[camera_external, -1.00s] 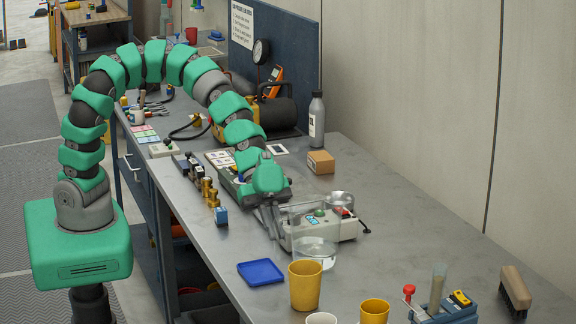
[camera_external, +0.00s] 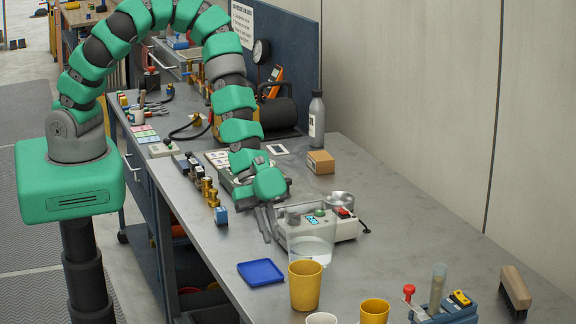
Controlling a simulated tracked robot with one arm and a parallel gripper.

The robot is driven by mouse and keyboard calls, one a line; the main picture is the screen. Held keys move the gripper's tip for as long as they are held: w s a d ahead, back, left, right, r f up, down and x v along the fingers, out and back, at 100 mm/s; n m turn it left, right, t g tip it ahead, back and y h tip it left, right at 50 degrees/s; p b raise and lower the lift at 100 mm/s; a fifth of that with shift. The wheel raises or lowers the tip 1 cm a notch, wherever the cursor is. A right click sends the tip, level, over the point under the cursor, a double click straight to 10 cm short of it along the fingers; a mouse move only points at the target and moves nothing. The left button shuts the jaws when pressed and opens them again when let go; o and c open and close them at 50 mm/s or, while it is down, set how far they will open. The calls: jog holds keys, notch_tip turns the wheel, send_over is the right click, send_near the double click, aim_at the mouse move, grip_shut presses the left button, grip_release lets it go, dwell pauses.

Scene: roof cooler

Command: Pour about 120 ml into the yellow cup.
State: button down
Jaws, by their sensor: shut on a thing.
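My gripper (camera_external: 269,222) is shut on a clear beaker (camera_external: 311,250), holding it by its left side. The beaker looks close to upright, with some clear liquid in its lower part. It overlaps the top of a tall yellow cup (camera_external: 305,287) in the picture; whether it is off the bench is hard to tell. A second, shorter yellow cup (camera_external: 374,312) stands to the right, cut by the bottom edge. I cannot see inside either cup well.
A white cup (camera_external: 321,319) sits between the yellow cups at the bottom edge. A blue tray (camera_external: 260,273) lies left of them. A device with a round plate (camera_external: 340,199) is behind the beaker. A blue rack (camera_external: 445,313) and brush (camera_external: 515,290) are right. The right bench is mostly clear.

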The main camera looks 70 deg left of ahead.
jog(key=shift+s+d+p, duration=0.1)
jog(key=shift+s+p, duration=0.05)
jog(key=shift+p, duration=0.55)
jog(key=shift+s+d+f+m+t+y+b, duration=0.15)
jog(key=shift+s+d+t+y+b, duration=0.3)
jog(key=shift+t+y+b, duration=0.7)
jog(key=shift+s+d+m+t+y+b, duration=0.15)
jog(key=shift+d+t+y+b, duration=0.6)
jog(key=shift+y+b, duration=0.75)
jog(key=shift+s+d+f+m+t+y+b, duration=0.1)
jog(key=shift+s+d+t+y+b, duration=0.3)
jog(key=shift+t+y+b, duration=0.95)
jog(key=shift+d+f+y, duration=0.15)
jog(key=shift+y, duration=0.35)
jog(key=shift+r+t+y, duration=0.25)
jog(key=shift+y, duration=0.35)
jog(key=shift+w, duration=0.1)
jog(key=shift+d+r+t+y, duration=0.15)
jog(key=shift+r+t+y, duration=0.05)
jog(key=shift+t+y, duration=0.1)
